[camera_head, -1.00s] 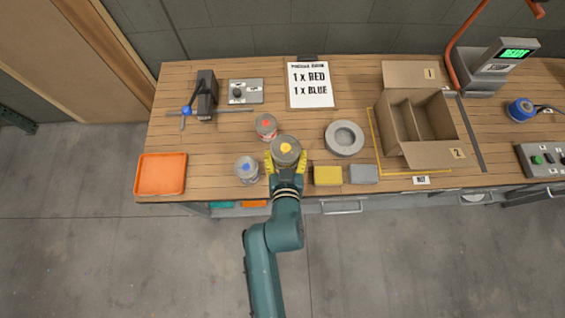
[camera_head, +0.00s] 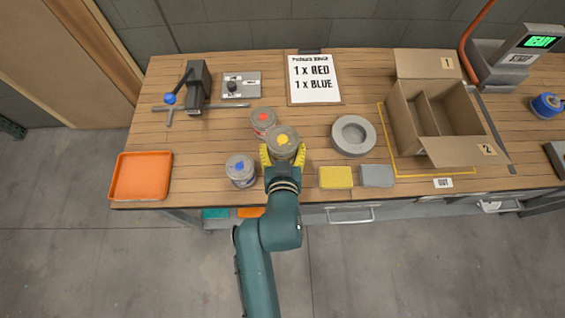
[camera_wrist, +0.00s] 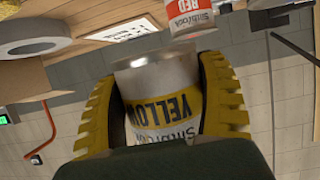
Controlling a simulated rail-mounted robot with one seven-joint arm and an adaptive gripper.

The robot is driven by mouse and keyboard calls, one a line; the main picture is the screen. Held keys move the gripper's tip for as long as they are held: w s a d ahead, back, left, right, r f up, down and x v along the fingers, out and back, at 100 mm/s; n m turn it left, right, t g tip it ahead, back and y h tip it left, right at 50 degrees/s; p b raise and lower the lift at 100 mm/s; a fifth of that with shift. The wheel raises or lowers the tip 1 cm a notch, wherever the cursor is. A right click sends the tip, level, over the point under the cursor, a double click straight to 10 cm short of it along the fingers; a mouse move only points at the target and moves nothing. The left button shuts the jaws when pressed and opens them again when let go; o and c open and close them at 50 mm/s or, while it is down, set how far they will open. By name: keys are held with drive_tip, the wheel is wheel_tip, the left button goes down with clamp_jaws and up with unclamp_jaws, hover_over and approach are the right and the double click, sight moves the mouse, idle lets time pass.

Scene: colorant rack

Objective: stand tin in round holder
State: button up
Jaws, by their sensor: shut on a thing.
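My gripper (camera_head: 283,160) has yellow fingers and is shut on the yellow tin (camera_head: 282,142), one finger on each side. In the wrist view the yellow tin (camera_wrist: 163,100) fills the space between the fingers, its "YELLOW" label upside down. Whether it touches the table is hard to tell. The grey round holder (camera_head: 353,135) lies to the right of the tin, apart from it, and looks empty. The red tin (camera_head: 263,120) stands just behind and left of the held tin. The blue tin (camera_head: 240,172) stands to its left.
A yellow block (camera_head: 335,178) and a grey block (camera_head: 376,176) lie in front of the holder. An open cardboard box (camera_head: 455,152) stands right of it. An orange tray (camera_head: 141,177) is at the left. A clipboard sheet (camera_head: 314,80) lies behind.

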wheel_tip(320, 180, down, 9)
drive_tip(key=shift+f+b, duration=0.1)
drive_tip(key=shift+b, duration=1.05)
drive_tip(key=shift+f, duration=0.2)
drive_tip(key=o, duration=1.2)
drive_tip(key=p+v, duration=0.2)
drive_tip(key=v, duration=1.4)
drive_tip(key=w+d+r+m+t, duration=0.1)
drive_tip(key=w+r, duration=0.2)
drive_tip(key=r, duration=0.4)
drive_tip(key=w+d+r+t+h, duration=0.1)
drive_tip(key=w+r+t, duration=0.15)
drive_tip(key=r, duration=0.45)
drive_tip(key=w+d+r+m+t, duration=0.1)
drive_tip(key=w+r, duration=0.2)
drive_tip(key=r, duration=0.4)
drive_tip(key=s+d+r+n+t, duration=0.1)
drive_tip(key=r+t, duration=0.1)
drive_tip(key=r, duration=0.8)
drive_tip(key=s+d+r+t, duration=0.1)
drive_tip(key=d+r+t, duration=0.1)
drive_tip(key=r, duration=0.8)
drive_tip(key=shift+s+d+r+n+y, duration=0.2)
drive_tip(key=shift+d+r+n+y, duration=0.1)
drive_tip(key=shift+r+n, duration=0.1)
